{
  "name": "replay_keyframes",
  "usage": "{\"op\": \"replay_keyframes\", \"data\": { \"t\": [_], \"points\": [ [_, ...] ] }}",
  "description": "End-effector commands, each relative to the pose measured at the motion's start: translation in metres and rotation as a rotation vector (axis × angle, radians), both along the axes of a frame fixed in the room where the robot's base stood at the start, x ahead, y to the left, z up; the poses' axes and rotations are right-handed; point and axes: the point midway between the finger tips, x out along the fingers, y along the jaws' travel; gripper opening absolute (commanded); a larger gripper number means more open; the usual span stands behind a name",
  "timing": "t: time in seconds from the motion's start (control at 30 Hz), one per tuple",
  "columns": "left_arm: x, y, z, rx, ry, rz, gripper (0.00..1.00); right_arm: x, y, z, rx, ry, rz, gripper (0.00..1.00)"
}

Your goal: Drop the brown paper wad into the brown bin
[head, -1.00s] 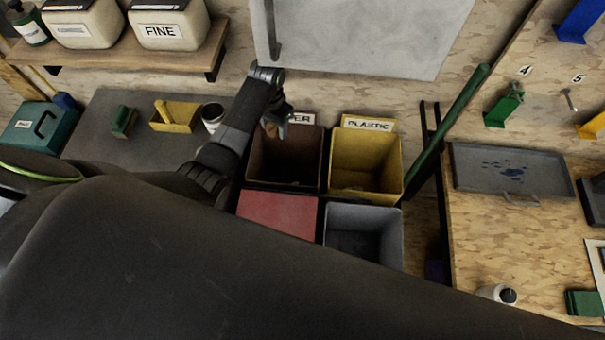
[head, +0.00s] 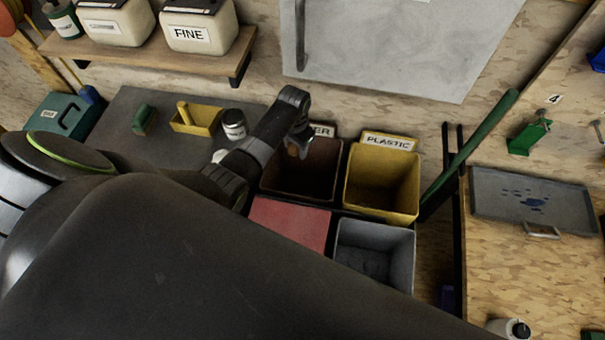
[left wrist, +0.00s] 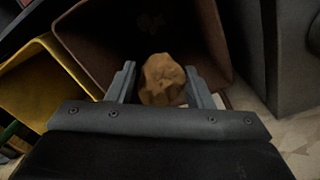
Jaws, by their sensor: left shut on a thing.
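The brown paper wad (left wrist: 162,80) is between the fingers of my left gripper (left wrist: 163,84) in the left wrist view, and the gripper is shut on it. In the head view the left gripper (head: 299,146) hangs over the back left part of the brown bin (head: 310,180), and a bit of the wad (head: 293,150) shows there. The brown bin (left wrist: 90,45) also opens beyond the wad in the left wrist view, with some pale scraps in its dark inside. The bin's label is partly covered by my arm. My right gripper is not in view.
A yellow bin (head: 408,206) labelled PLASTIC stands right of the brown bin. A red lid or bin (head: 290,224) and a grey bin (head: 376,226) stand in front. A green pole (head: 470,145) leans right of them. A shelf (head: 150,55) with jugs is behind.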

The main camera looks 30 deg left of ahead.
Motion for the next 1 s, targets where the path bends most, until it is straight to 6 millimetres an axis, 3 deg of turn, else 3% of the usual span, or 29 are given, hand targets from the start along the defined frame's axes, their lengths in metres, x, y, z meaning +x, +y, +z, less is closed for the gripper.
{"op": "replay_keyframes", "data": {
  "t": [0.13,0.17,0.33,0.67,1.0],
  "points": [
    [0.0,0.0,0.0,0.0,-0.001,0.0,0.24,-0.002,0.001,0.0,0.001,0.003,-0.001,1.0],
    [0.0,0.0,0.0,0.0,-0.001,0.0,0.49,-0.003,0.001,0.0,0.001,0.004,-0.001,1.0],
    [0.0,0.0,0.001,0.0,-0.001,0.0,0.71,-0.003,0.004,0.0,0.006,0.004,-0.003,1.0],
    [0.0,0.0,0.003,0.0,-0.001,0.0,0.72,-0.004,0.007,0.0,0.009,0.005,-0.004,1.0],
    [0.001,0.0,0.042,0.0,-0.004,0.0,0.72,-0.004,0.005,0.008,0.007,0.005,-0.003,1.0]
  ]
}}
